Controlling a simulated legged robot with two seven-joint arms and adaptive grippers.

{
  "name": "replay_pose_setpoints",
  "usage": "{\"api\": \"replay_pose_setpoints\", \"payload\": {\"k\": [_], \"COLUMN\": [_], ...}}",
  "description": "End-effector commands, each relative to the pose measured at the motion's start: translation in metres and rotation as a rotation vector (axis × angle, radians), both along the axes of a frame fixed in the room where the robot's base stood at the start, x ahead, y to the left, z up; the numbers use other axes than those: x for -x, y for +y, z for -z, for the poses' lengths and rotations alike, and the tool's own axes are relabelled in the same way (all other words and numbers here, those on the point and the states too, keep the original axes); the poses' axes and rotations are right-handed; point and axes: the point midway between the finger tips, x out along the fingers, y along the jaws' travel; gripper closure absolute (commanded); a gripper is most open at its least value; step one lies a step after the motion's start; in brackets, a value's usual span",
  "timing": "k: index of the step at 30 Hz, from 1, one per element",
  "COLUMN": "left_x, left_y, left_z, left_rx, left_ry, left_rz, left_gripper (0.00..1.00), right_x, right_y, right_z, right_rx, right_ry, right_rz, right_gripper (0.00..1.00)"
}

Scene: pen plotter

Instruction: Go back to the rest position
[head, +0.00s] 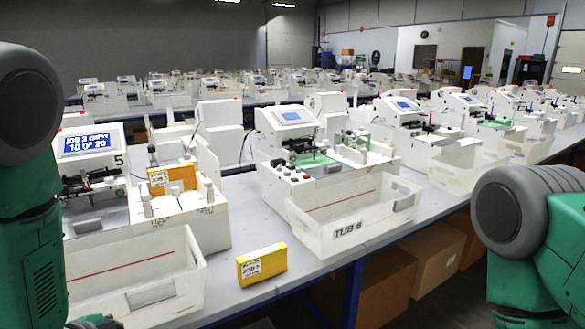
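My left arm shows only as green and grey links along the left edge of the head view. My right arm shows only as green and grey links at the lower right. Neither gripper can be made out in this view. A small dark part shows at the bottom edge near my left arm, too little of it to identify. A yellow box (262,265) with a white label stands on the bench near its front edge, apart from both arms.
The bench (240,215) holds a plotter (88,150) with screen text "10 of 20" and another yellow box (172,180). A white tub marked TUB 6 (300,222), another tub (195,300) and a second plotter (294,118) stand here. Cardboard boxes (438,258) are below.

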Motion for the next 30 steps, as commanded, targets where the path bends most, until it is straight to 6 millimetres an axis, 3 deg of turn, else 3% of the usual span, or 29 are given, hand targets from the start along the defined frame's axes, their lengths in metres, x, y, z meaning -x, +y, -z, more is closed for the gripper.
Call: {"api": "replay_pose_setpoints", "payload": {"k": [1,5,9,12,15,18,21,30], "left_x": [0.013,0.055,0.128,0.183,0.23,0.262,0.28,0.284], "left_y": [-0.003,-0.016,-0.035,-0.049,-0.061,-0.069,-0.073,-0.074], "left_z": [0.022,0.076,0.149,0.189,0.214,0.228,0.233,0.233], "left_rx": [0.039,0.165,0.328,0.421,0.478,0.508,0.521,0.526], "left_ry": [0.039,0.152,0.327,0.445,0.537,0.597,0.627,0.634], "left_rz": [-0.036,-0.172,-0.414,-0.606,-0.775,-0.902,-0.972,-0.994], "left_gripper": [1.0,1.0,1.0,1.0,1.0,1.0,1.0,1.0], "right_x": [0.0,0.001,0.001,0.001,0.001,0.001,0.001,0.001], "right_y": [0.0,0.0,0.0,0.0,0.0,0.0,0.0,0.0], "right_z": [0.008,0.024,0.048,0.064,0.075,0.082,0.085,0.084], "right_rx": [0.0,0.0,0.0,0.0,0.0,0.0,0.0,0.0], "right_ry": [0.001,0.001,0.001,0.001,0.001,0.001,0.001,0.001], "right_rz": [0.0,0.0,0.0,0.0,0.0,0.0,0.0,0.0], "right_gripper": [0.6,0.6,0.6,0.6,0.6,0.6,0.6,0.6]}}
